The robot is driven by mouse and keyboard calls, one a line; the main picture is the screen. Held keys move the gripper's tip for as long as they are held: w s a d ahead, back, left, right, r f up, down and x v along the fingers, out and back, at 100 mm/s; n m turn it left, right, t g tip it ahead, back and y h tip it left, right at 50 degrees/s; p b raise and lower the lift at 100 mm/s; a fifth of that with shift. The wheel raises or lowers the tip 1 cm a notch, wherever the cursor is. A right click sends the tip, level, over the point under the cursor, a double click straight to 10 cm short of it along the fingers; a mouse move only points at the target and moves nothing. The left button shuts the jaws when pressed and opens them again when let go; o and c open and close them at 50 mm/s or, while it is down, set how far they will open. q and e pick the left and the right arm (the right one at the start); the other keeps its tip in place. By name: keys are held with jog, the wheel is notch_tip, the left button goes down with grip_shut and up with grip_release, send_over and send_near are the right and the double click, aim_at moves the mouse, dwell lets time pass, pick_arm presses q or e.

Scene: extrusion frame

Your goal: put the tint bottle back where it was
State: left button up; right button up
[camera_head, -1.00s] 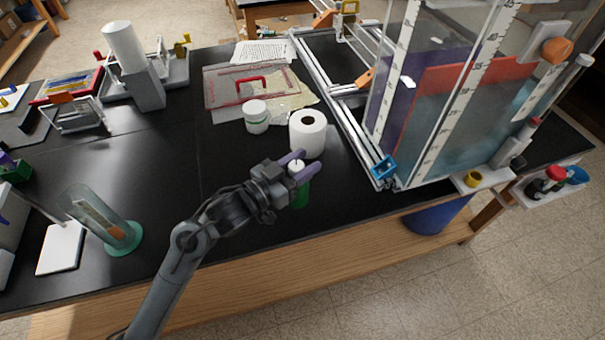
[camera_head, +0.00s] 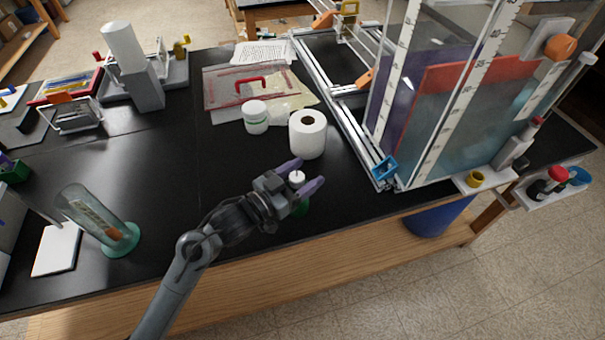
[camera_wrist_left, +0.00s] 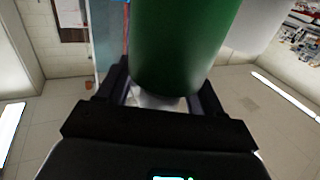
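The tint bottle (camera_head: 302,207) is green with a white cap, upright near the front edge of the black table, in front of the paper roll. Its green body fills the upper middle of the left wrist view (camera_wrist_left: 183,45). My left gripper (camera_head: 308,175) is around the bottle near its cap, with a purple finger on either side. The fingers look spread apart, so it appears open around the bottle. Part of the bottle is hidden by the gripper. My right gripper is not in view.
A white paper roll (camera_head: 308,135) stands just behind the bottle, with a white jar (camera_head: 255,117) to its left. A clear tank (camera_head: 450,100) on an extrusion frame is at the right. A glass cylinder (camera_head: 95,215) stands at left. Bare table lies between.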

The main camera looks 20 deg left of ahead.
pick_arm(q)
jog(key=shift+r, duration=0.15)
jog(key=p+v, duration=0.1)
jog(key=v, duration=1.1)
jog(key=shift+r, duration=0.1)
